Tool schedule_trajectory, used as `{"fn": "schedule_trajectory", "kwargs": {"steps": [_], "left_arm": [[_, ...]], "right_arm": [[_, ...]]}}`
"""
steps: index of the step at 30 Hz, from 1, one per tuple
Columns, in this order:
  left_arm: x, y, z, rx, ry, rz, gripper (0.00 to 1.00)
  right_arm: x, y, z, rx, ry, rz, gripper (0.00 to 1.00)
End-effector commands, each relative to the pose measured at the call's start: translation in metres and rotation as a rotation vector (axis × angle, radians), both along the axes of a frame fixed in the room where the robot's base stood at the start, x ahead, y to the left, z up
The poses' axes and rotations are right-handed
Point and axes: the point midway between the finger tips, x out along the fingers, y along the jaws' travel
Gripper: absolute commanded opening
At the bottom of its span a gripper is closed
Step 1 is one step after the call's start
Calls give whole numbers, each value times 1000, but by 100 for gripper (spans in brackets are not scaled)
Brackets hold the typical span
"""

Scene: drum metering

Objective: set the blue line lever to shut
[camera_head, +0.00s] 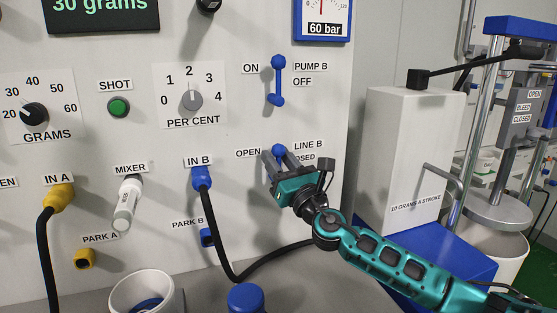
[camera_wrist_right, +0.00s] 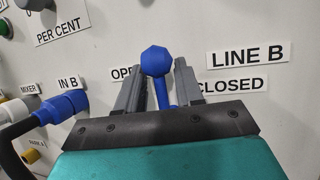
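The blue line B lever (camera_head: 279,149) is on the panel between the OPEN and CLOSED labels. In the right wrist view its round blue knob (camera_wrist_right: 156,61) is at the top, with the stem running down and leaning slightly, knob toward OPEN. The lever's lower end is hidden behind my gripper. My right gripper (camera_head: 275,163) is at the lever, its fingers open on either side of it. In the right wrist view gaps show between the lever and both fingers (camera_wrist_right: 158,80). My left gripper is not in view.
The blue pump B lever (camera_head: 278,80) is just above. The IN B plug (camera_head: 202,178) with its black hose is to the left. A pale box (camera_head: 405,150) on a blue base stands right of the panel. A blue-capped item (camera_head: 246,298) is below.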

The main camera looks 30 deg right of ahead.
Motion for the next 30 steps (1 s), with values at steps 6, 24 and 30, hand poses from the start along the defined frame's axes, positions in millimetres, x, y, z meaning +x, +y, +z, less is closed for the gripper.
{"fn": "schedule_trajectory", "kwargs": {"steps": [6,24,30], "left_arm": [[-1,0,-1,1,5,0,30],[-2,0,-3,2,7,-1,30],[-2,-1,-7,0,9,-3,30]], "right_arm": [[0,0,0,0,0,0,15],[-1,-1,0,12,-3,0,0],[-1,-4,-2,79,-20,-1,0]]}}
